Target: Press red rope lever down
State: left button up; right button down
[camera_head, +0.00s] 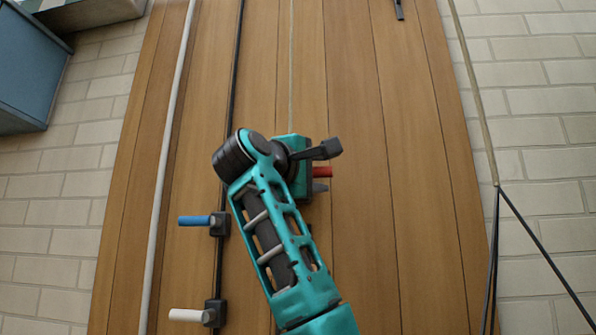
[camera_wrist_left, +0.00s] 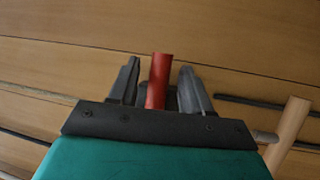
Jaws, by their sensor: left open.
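The red lever (camera_head: 323,172) sticks out to the right from behind my left gripper in the head view; its mount is hidden by my arm. My left gripper (camera_head: 322,170) is open, with one dark finger above the red lever and the other below it. In the left wrist view the red lever (camera_wrist_left: 159,82) stands between the two open fingers of the left gripper (camera_wrist_left: 160,88), with a gap visible on each side. I cannot tell whether a finger touches it. My right gripper is not in view.
A blue lever (camera_head: 194,220) and a white lever (camera_head: 187,315) sit on a dark rope at the left of the plank panel (camera_head: 365,240). A tan lever (camera_wrist_left: 288,130) shows in the left wrist view. Brick (camera_head: 545,130) flanks the panel. The panel's right part is mostly clear.

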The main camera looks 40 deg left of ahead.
pick_arm(q)
jog(key=b+v, duration=0.2)
jog(key=v, duration=0.9)
jog(key=shift+s+b, duration=0.3)
jog(key=shift+s, duration=0.05)
jog(key=shift+f, duration=0.1)
